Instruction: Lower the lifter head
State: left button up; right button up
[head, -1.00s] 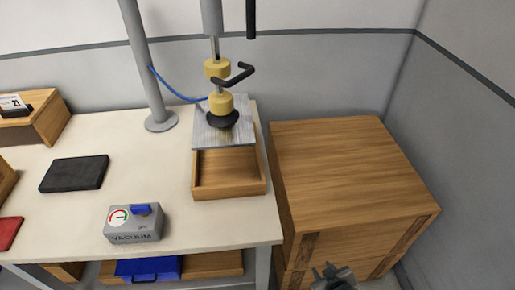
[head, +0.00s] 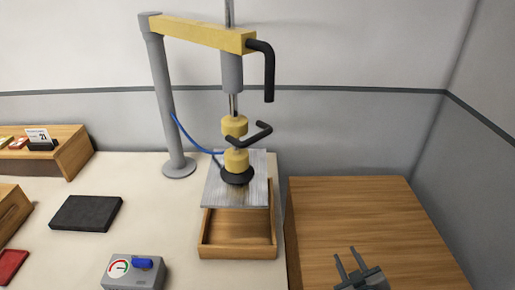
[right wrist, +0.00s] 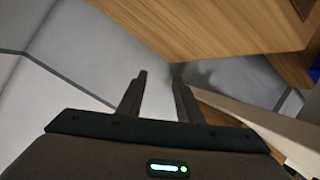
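The lifter head (head: 236,160) is a yellow body with a black handle and a black suction cup (head: 237,177) under it. It hangs from a yellow boom (head: 200,32) on a grey post. The cup is at a grey metal plate (head: 256,192) lying over a wooden tray; I cannot tell whether it touches. My right gripper (head: 350,262) is at the bottom right of the head view, in front of a wooden crate and away from the lifter. In the right wrist view its two fingers (right wrist: 158,95) are apart with nothing between them. My left gripper is not in view.
The wooden tray (head: 238,252) stands at the table's right edge. A wooden crate (head: 360,215) stands right of the table. A grey vacuum box (head: 133,275), a dark slab (head: 86,213) and a red item (head: 10,266) lie on the table. A blue hose runs from the post.

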jog(key=w+a+r+n+t+y, duration=0.2)
jog(key=w+r+n+t+y, duration=0.15)
jog(key=r, duration=0.65)
jog(key=w+a+r+n+t+y, duration=0.2)
jog(key=w+r+n+y, duration=0.25)
jog(key=r, duration=0.45)
jog(key=s+a+r+n+g+y, duration=0.1)
jog(key=a+r+n+g+y, duration=0.2)
jog(key=n, duration=0.6)
jog(key=s+a+r+n+g+y, duration=0.1)
jog(key=a+r+n+g+y, duration=0.2)
jog(key=r+n+g+y, duration=0.4)
notch_tip(320, 180, up, 2)
jog(key=shift+s+a+n+g, duration=0.2)
jog(key=shift+a+n+g, duration=0.15)
jog(key=shift+n+g, duration=0.65)
jog(key=shift+a+t, duration=0.1)
jog(key=shift+t, duration=0.15)
